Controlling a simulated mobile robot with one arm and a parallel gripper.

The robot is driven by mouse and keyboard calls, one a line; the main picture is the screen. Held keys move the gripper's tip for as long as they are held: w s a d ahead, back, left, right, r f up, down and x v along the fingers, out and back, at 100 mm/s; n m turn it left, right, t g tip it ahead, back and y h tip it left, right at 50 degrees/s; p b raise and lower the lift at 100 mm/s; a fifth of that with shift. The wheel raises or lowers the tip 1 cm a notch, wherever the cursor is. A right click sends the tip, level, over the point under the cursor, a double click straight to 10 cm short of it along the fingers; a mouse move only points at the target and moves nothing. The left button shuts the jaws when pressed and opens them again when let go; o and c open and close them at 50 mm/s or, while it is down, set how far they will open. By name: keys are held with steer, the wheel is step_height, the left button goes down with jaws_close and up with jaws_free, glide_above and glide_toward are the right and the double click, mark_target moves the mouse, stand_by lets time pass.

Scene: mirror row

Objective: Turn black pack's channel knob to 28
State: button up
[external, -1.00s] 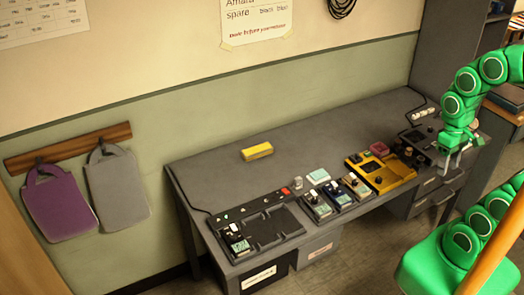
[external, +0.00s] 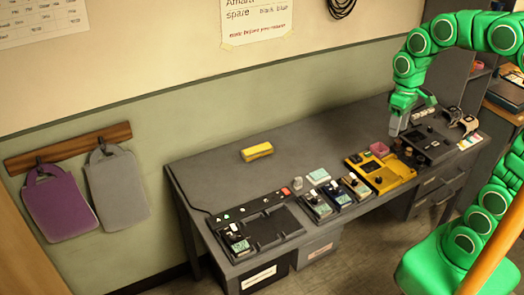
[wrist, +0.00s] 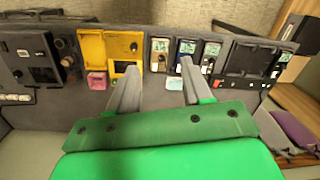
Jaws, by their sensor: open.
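A dark, black-looking pack (external: 317,206) with a pale screen and a small knob on top stands at the left of a row of three on the desk; in the wrist view it is on the right of that row (wrist: 210,52). Another dark pack (external: 238,241) sits in the charging tray at the left end. I cannot tell which the task means, and the knob numbers are too small to read. My gripper (external: 402,128) is open and empty above the right part of the desk, well apart from both packs. Its spread fingers show in the wrist view (wrist: 158,75).
A blue pack (external: 338,196) and a tan-trimmed pack (external: 356,185) stand close beside it. A yellow device (external: 393,180) and a pink box (external: 379,149) are to the right. A dark device (external: 432,143) lies beyond. A yellow block (external: 257,151) lies at the back; the rear desk is mostly clear.

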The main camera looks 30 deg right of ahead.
steer(key=w+a+f+n+h, duration=0.2)
steer(key=w+a+n+h, duration=0.35)
steer(key=w+a, duration=1.1)
steer(key=n+t, duration=0.3)
steer(key=n, duration=1.1)
glide_toward(232, 235)
steer(key=shift+y, duration=0.35)
steer(key=shift+d+x, duration=0.15)
steer(key=shift+x, duration=1.85)
steer(key=shift+d+x, duration=0.15)
steer(key=shift+x, duration=1.85)
steer(key=shift+r, duration=0.1)
steer(key=shift+g, duration=0.3)
jaws_close()
